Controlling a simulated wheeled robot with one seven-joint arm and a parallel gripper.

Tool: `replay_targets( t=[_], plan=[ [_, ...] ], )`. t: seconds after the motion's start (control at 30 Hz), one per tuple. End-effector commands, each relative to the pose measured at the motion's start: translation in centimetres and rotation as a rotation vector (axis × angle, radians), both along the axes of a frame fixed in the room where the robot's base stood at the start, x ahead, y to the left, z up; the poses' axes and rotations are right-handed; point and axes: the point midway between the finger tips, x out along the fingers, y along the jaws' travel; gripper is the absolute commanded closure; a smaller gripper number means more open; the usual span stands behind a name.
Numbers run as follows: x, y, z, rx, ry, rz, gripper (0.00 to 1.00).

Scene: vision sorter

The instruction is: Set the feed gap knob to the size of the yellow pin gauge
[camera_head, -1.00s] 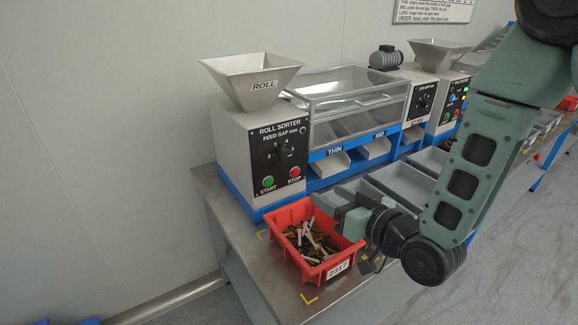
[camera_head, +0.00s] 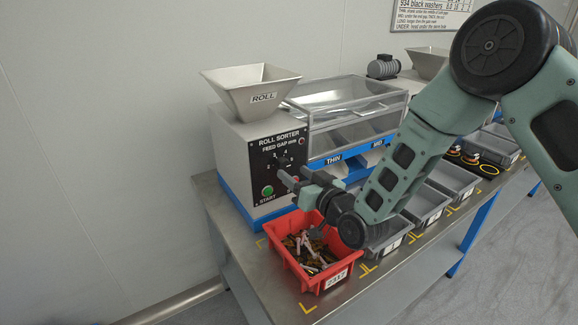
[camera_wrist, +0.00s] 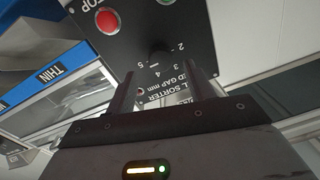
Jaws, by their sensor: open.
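The roll sorter's dark control panel (camera_head: 278,168) faces me at the left, marked FEED GAP mm. The black feed gap knob (camera_wrist: 160,55) shows in the wrist view, with numbers 2 to 5 around it; I cannot tell its exact setting. My gripper (camera_head: 289,174) is open just in front of the panel. In the wrist view its two fingers (camera_wrist: 162,76) point at the panel, one on each side of the line to the knob, apparently short of gripping it. I cannot make out a yellow pin gauge in either view.
A red bin (camera_head: 318,272) of mixed fasteners sits below my gripper. The red stop button (camera_wrist: 107,20) is close to the knob. A hopper (camera_head: 255,90) tops the sorter. Grey trays (camera_head: 425,205) and dark round items with yellow rings (camera_head: 468,158) lie to the right.

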Motion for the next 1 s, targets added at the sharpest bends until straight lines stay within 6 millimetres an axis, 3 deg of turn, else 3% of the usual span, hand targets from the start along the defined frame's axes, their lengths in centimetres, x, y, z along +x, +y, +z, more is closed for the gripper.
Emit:
replay_targets(
  t=[0.2, 0.6, 0.63, 0.8, 1.0],
  plan=[
    [2.3, 1.7, 0.1, 0.001, -0.001, 0.0, 0.47],
    [2.9, 2.2, 0.0, 0.001, 0.001, 0.0, 0.47],
    [2.9, 2.2, 0.0, 0.001, 0.001, 0.0, 0.5],
    [2.9, 2.2, 0.0, 0.001, 0.001, 0.0, 0.92],
    [2.9, 2.2, 0.0, -0.005, -0.004, 0.0, 0.91]
  ],
)
